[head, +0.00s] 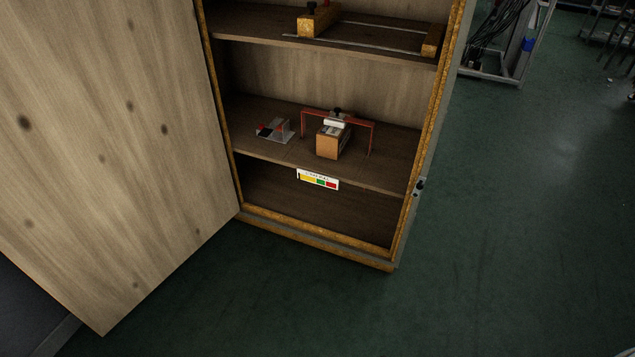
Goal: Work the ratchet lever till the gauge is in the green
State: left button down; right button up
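The gauge (318,180) is a small white strip with yellow, green and red fields on the front edge of the middle shelf. Its pointer is too small to read. On that shelf, to the left, sits a small grey device (275,130) with red and dark parts. I cannot tell whether it is the ratchet lever. To its right, a red arch-shaped frame (372,138) stands around a wooden block (328,145) with a white piece and a black knob on top. Neither of my grippers is in view.
The wooden cabinet's door (110,140) stands open on the left. The upper shelf (370,45) carries a wooden block with a black knob (313,22) and metal rails. A grey rack with cables (500,40) stands at the back right. The green floor in front and right is clear.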

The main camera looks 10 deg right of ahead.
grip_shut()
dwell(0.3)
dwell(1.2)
